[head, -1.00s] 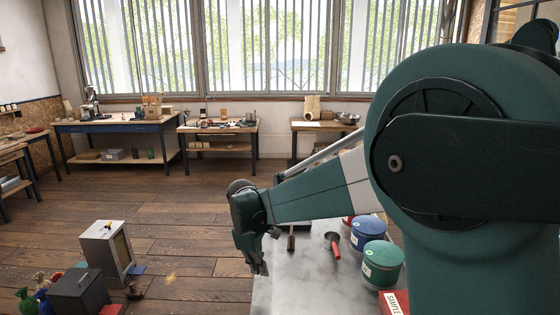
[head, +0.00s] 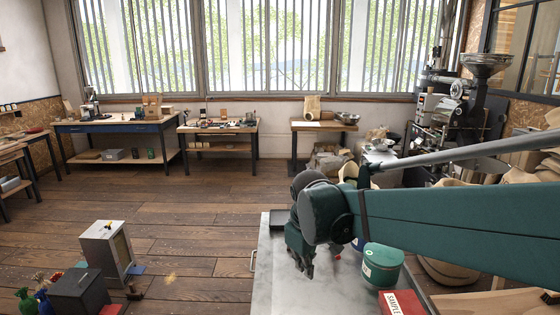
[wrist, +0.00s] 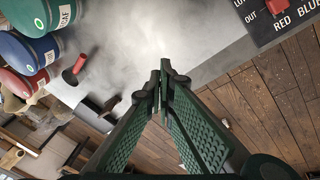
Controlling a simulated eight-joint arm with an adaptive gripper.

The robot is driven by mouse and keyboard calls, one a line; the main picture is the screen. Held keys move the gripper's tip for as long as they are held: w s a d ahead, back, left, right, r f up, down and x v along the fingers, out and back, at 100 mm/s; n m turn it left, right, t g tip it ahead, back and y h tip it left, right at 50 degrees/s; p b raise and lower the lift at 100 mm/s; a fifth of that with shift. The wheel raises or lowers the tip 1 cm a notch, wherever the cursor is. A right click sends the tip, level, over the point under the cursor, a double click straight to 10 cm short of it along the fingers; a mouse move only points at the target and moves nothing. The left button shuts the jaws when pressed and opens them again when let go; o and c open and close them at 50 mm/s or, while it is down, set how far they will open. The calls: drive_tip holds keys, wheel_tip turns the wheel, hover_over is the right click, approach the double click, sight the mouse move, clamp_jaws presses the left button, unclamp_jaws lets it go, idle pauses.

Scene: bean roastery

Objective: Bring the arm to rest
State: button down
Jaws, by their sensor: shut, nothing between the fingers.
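My gripper (head: 308,268) hangs over the grey metal table in the head view, fingers pointing down. In the wrist view its two green ribbed fingers (wrist: 163,80) meet at the tips, with nothing between them. My arm reaches in from the right side of the head view. I cannot tell the exact height of the fingertips above the table.
The metal table (head: 275,290) bears a green canister (head: 382,265) and a red sample box (head: 402,303).

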drive_tip(key=s+d+m+t, duration=0.2)
drive_tip(key=s+d+m, duration=0.2)
drive_tip(key=s+d, duration=0.3)
drive_tip(key=s+d+m+t, duration=0.2)
drive_tip(key=s+d+m, duration=0.3)
drive_tip(key=s, duration=0.9)
drive_tip(key=shift+s+d+f, duration=0.25)
drive_tip(key=shift+d, duration=1.1)
